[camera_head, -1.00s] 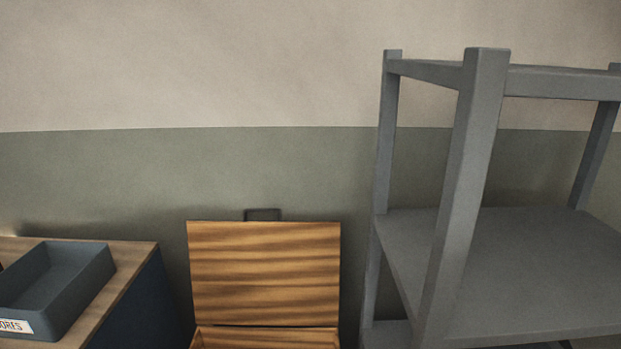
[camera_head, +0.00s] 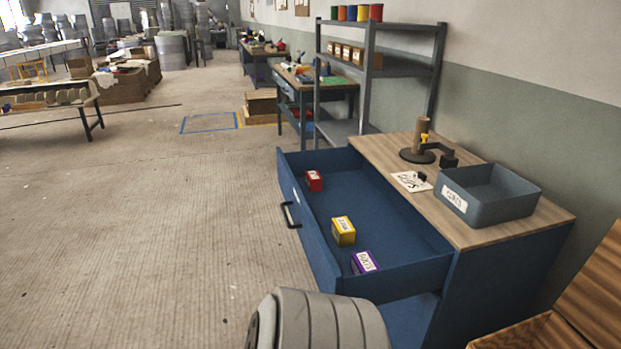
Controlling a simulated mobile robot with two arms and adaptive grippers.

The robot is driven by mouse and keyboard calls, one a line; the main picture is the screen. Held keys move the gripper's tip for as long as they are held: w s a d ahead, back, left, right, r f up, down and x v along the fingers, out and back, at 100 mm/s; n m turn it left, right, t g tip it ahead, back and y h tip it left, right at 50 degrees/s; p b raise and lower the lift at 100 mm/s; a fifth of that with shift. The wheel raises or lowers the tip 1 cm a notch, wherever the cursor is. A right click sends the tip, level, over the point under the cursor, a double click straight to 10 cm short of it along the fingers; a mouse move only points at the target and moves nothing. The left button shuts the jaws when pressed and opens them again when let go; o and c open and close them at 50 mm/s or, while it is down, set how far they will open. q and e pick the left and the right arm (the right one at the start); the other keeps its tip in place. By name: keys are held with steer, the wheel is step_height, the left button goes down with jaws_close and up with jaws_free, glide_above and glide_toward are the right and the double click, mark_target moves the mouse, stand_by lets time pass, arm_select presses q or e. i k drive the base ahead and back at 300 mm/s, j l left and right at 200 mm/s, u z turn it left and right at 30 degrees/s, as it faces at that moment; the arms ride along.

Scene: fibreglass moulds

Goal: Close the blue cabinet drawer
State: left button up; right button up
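The blue cabinet (camera_head: 492,290) stands at the right against the wall, with a wooden top. Its drawer (camera_head: 395,218) is pulled far out toward the left of the picture. The drawer front has a dark handle (camera_head: 290,215). Inside lie a red box (camera_head: 314,181), a yellow box (camera_head: 343,231) and a purple-and-white box (camera_head: 365,262), spaced apart. A grey rounded part, probably my own arm, shows at the bottom edge in front of the drawer's near side. Neither of my grippers shows.
On the cabinet top are a grey bin (camera_head: 488,195), a labelled card (camera_head: 411,181) and a dark stand with a brown cylinder (camera_head: 423,133). A wooden crate (camera_head: 595,295) is at the lower right. Grey shelving (camera_head: 369,75) stands behind. The floor left of the drawer is clear.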

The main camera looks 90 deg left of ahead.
mark_target(413, 258)
steer(key=u, duration=1.7)
